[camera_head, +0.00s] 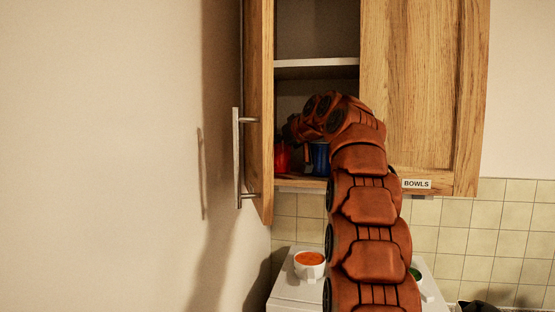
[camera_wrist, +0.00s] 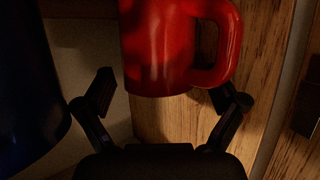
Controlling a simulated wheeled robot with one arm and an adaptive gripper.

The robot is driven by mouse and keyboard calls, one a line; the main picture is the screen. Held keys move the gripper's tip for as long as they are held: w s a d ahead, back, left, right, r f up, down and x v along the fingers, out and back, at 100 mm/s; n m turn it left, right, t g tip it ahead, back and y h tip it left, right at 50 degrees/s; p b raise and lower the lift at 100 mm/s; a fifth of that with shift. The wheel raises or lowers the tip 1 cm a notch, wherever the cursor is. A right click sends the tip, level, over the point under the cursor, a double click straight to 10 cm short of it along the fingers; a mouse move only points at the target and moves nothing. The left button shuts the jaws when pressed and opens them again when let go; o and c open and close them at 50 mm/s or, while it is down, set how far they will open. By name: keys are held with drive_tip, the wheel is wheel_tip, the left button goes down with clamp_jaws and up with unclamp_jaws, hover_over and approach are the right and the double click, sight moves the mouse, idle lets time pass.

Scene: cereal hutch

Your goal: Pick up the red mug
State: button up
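The red mug (camera_head: 282,158) stands at the left of the open cabinet's lower shelf, partly hidden by the cabinet's side. In the wrist view the red mug (camera_wrist: 160,50) fills the top middle, with its handle toward the right. My gripper (camera_wrist: 163,92) is open, one finger on each side of the mug's lower part. The right fingertip is just below the handle in the picture. I cannot tell whether either finger touches the mug. In the head view my arm hides the gripper.
A blue mug (camera_head: 319,157) stands right of the red one; it is a dark shape at the wrist view's left edge (camera_wrist: 25,90). The cabinet door (camera_head: 259,110) is open at left. A closed door (camera_head: 425,90) labelled BOWLS is at right. A white bowl (camera_head: 309,266) with orange contents sits below.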

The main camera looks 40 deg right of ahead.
drive_tip(key=shift+f, duration=0.1)
drive_tip(key=c, duration=1.2)
drive_tip(key=shift+r, duration=0.55)
drive_tip(key=shift+r, duration=0.2)
